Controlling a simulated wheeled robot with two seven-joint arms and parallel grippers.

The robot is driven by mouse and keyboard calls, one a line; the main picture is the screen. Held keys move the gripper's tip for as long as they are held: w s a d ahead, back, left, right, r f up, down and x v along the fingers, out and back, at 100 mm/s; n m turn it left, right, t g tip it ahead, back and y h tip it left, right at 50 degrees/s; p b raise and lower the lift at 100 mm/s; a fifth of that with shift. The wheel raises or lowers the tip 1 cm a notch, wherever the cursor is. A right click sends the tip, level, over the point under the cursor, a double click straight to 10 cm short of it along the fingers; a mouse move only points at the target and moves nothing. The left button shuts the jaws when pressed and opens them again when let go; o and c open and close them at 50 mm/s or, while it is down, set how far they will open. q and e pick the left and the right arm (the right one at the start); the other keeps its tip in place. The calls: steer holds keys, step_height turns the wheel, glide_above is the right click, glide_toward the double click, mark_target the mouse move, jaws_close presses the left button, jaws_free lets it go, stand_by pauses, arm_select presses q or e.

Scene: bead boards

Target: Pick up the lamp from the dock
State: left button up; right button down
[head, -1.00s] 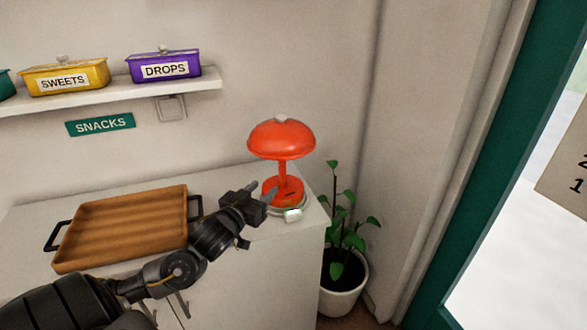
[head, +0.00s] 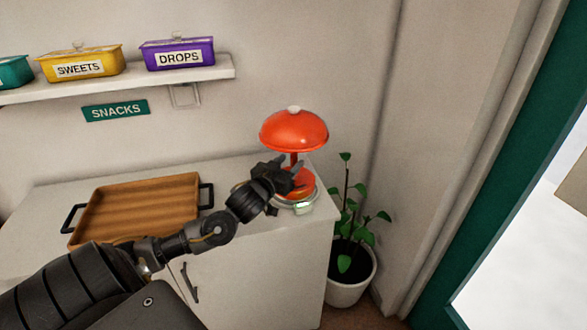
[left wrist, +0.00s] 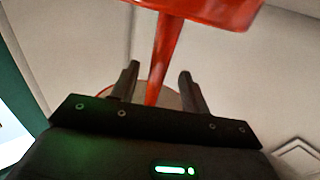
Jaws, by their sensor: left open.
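The orange-red lamp (head: 293,131) stands upright on its round pale dock (head: 303,206) at the right end of the counter. My left gripper (head: 287,172) is open in front of the lamp's stem, below the shade. In the left wrist view the stem (left wrist: 165,55) rises between the two spread fingers of the gripper (left wrist: 158,85), with a gap on both sides. The lamp's base is partly hidden behind the fingers. My right gripper is not in view.
A wooden tray (head: 135,208) with dark handles lies on the counter (head: 262,245) to the left. A potted plant (head: 348,287) stands on the floor to the right. A shelf (head: 120,78) above holds labelled tins.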

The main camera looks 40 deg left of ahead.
mark_target(292, 161)
arm_select(q)
steer(key=w, duration=0.3)
steer(key=w+p, duration=0.1)
steer(key=shift+w+a+f, duration=0.1)
steer(key=shift+w+a, duration=0.15)
steer(key=shift+c, duration=0.3)
jaws_close()
